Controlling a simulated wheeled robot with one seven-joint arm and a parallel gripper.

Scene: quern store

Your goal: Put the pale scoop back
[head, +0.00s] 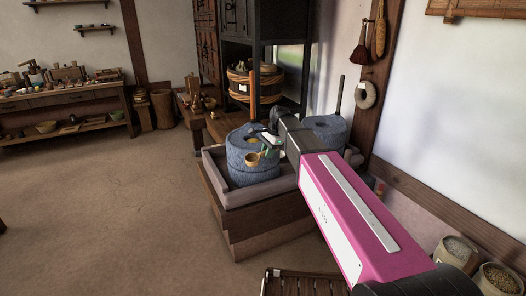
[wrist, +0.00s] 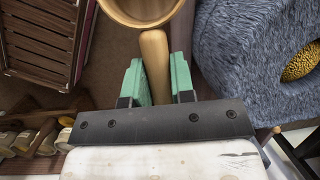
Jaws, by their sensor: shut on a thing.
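The pale wooden scoop (wrist: 154,52) shows in the wrist view, its handle between the green fingers of my gripper (wrist: 155,78) and its round bowl cut off by the top edge. My gripper is shut on the handle. In the head view the scoop (head: 253,159) is small, in front of the near blue-grey quern stone (head: 241,172), with my gripper (head: 268,145) just behind it. I cannot tell from the head view whether the scoop touches the stone.
The near quern stands in a wooden tray (head: 228,197) on a wooden stand. A second quern (head: 325,130) is behind my arm. A slatted wooden thing (head: 300,284) is at the bottom. Grain buckets (head: 455,250) stand at right. The floor at left is open.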

